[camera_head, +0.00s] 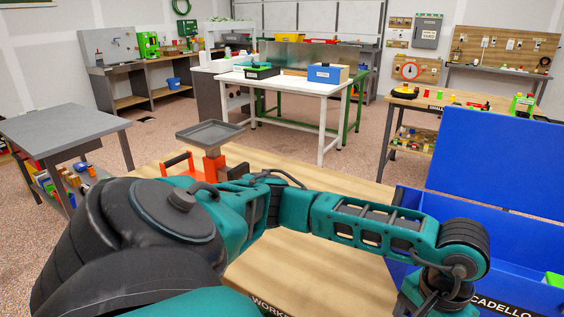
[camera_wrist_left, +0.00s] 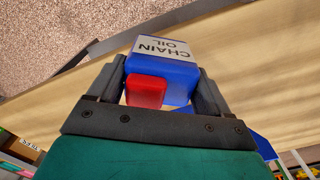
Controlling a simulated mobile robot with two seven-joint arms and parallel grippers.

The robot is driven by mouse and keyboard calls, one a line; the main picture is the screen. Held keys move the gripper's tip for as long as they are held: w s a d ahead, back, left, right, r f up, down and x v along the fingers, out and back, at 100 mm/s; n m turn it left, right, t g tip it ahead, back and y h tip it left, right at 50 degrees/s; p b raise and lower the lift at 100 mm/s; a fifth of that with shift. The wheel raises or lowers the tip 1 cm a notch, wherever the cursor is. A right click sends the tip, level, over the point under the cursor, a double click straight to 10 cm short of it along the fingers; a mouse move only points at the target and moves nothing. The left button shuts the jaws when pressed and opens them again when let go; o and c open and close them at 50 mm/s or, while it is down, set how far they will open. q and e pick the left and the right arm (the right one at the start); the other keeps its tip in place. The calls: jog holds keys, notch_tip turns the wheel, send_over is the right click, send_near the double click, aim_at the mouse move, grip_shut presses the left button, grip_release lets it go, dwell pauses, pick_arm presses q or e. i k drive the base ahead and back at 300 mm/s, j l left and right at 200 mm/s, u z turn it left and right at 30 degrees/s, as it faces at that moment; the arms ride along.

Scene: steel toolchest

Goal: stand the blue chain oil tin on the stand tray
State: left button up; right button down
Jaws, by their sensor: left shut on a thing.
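The blue chain oil tin (camera_wrist_left: 178,76) has a white label reading CHAIN OIL and a red cap (camera_wrist_left: 145,92). In the left wrist view it sits between the two fingers of my left gripper (camera_wrist_left: 162,84), which is shut on it. The tin is hidden in the head view, where my left arm reaches across to the lower right and its gripper falls below the frame edge. The stand tray (camera_head: 210,132) is a shallow grey square tray on a post above the wooden workbench. It looks empty. My right gripper is in neither view.
An orange-red frame-shaped item (camera_head: 178,164) stands beside the tray's post. A large open blue toolchest (camera_head: 495,165) fills the right side of the wooden workbench (camera_head: 290,170). A grey table (camera_head: 65,128) stands at left and a white table (camera_head: 300,85) behind.

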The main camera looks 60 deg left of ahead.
aim_at(210, 136)
jog(key=k+j, duration=0.15)
jog(key=j, duration=0.2)
jog(key=k+j, duration=0.15)
jog(key=j, duration=0.2)
jog(key=k+j, duration=0.15)
jog(key=j, duration=0.25)
jog(key=k+j, duration=0.15)
jog(key=j, duration=0.2)
jog(key=k+j, duration=0.1)
jog(key=j, duration=0.25)
jog(key=k+j, duration=0.15)
jog(key=j, duration=0.2)
